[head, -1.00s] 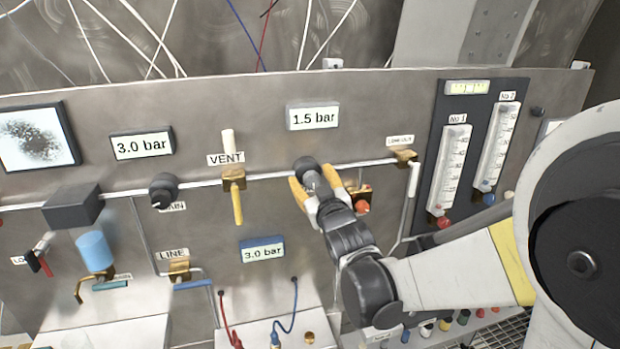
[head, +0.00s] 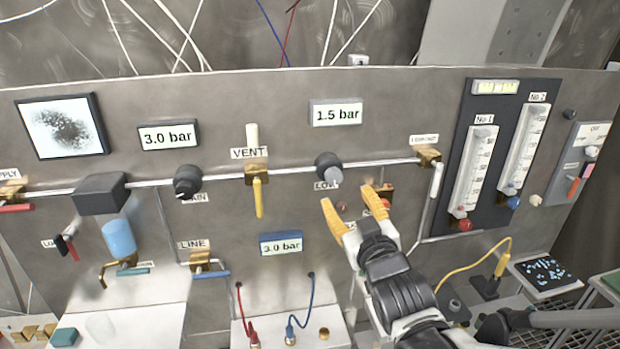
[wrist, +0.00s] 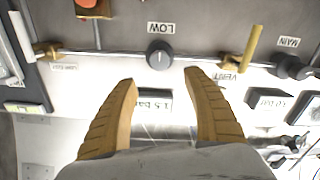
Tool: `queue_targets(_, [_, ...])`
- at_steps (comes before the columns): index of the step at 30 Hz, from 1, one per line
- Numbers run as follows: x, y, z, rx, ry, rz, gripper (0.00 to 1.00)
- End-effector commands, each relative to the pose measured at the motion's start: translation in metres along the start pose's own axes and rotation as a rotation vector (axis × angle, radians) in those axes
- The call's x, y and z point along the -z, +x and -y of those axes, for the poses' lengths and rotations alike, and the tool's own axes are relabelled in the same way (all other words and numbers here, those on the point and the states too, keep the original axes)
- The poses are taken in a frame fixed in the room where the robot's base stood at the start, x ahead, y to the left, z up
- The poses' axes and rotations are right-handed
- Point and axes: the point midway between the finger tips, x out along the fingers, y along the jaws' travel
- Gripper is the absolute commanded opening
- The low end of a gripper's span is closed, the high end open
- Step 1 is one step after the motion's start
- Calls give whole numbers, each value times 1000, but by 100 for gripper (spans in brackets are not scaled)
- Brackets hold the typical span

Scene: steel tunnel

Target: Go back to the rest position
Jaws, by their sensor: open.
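My gripper (head: 346,216) is in front of the panel in the head view, its two yellow fingers apart with nothing between them. The dark round knob (head: 327,168) under the 1.5 bar display is just above and left of the fingertips, clear of them. In the wrist view the open fingers (wrist: 160,82) point toward that knob (wrist: 159,55), labelled LOW, with a visible gap. My wrist and arm come in from the lower right and hide part of the panel below the knob.
The steel panel (head: 225,110) carries the VENT valve (head: 257,180), the MAIN knob (head: 187,181), the 1.5 bar display (head: 336,113) and flowmeters (head: 475,172) at right. An orange-red knob sits behind my fingers. A yellow cable (head: 470,256) and trays lie lower right.

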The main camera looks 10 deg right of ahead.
Motion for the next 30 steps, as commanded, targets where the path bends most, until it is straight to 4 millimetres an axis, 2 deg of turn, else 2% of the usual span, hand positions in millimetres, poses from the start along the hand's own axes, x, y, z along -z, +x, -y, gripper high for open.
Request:
queue_targets(9, [0, -2, 0, 0, 0, 1, 59])
queue_targets(12, [-14, -4, 2, 1, 9, 37, 59])
queue_targets(14, [-36, -9, 4, 3, 26, 98, 59])
queue_targets(17, [-91, -28, 12, 14, 70, 265, 59])
queue_targets(18, [-116, -40, 17, 21, 91, 345, 59])
queue_targets(21, [-174, -80, 32, 46, 144, 549, 59])
queue_targets(24, [-218, -123, 47, 75, 186, 726, 59])
queue_targets(27, [-244, -158, 59, 99, 215, 850, 59])
queue_targets(30, [-255, -179, 65, 115, 231, 921, 59])
